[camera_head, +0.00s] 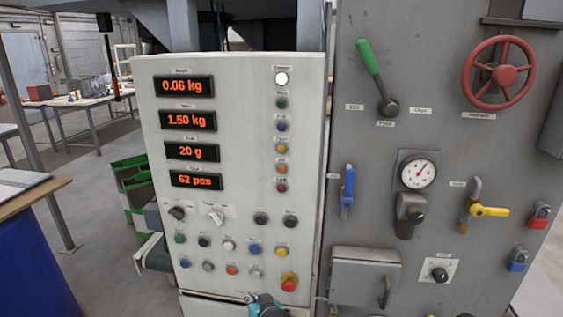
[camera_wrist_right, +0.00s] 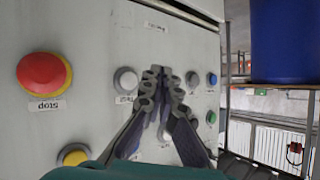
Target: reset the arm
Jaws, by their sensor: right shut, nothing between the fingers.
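My right gripper (camera_head: 251,297) shows at the bottom edge of the head view, in front of the lower part of the white control panel (camera_head: 235,130). In the right wrist view the gripper (camera_wrist_right: 165,76) is shut with its fingertips together and nothing between them. The fingers point at the panel face among the buttons; whether they touch it I cannot tell. A grey-white button (camera_wrist_right: 125,80) is just left of the fingertips. A red stop button on a yellow base (camera_wrist_right: 43,72) is farther left, and it also shows in the head view (camera_head: 289,283). My left gripper is not in view.
The panel has four red-lit displays (camera_head: 186,120), a lit white lamp (camera_head: 281,78) and several buttons. The grey cabinet (camera_head: 440,130) at right carries a green-handled lever (camera_head: 369,58), a red handwheel (camera_head: 499,72) and a gauge (camera_head: 418,173). A blue drum (camera_head: 35,265) stands at left.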

